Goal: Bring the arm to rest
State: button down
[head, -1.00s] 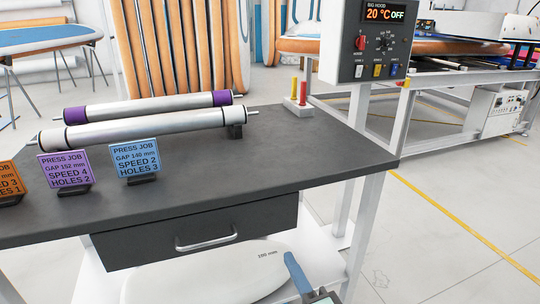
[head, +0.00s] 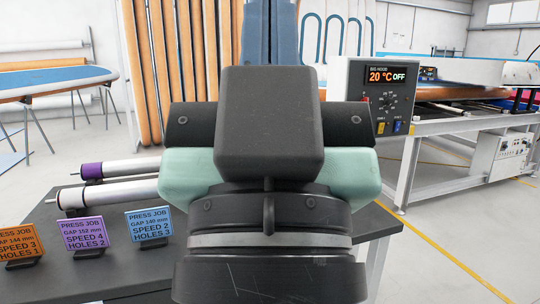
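My gripper (head: 270,12) now fills the middle of the head view, seen from its back and upright. Its dark housing and pale green side parts face me. Two blue fingers point up behind the housing and stand side by side with only a thin line between them, so it looks shut. I see nothing held. The housing hides the lower parts of the fingers and the middle of the dark workbench (head: 40,232).
Two rollers, one purple-ended (head: 92,171) and one white-ended (head: 72,199), lie on the bench, partly hidden. Orange (head: 18,243), purple (head: 84,233) and blue (head: 149,224) job cards stand in front. A control box (head: 388,98) reads 20 °C OFF. Floor at right is open.

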notch_tip(320, 180, up, 26)
jog(key=p, duration=2.3)
jog(key=shift+f, duration=0.2)
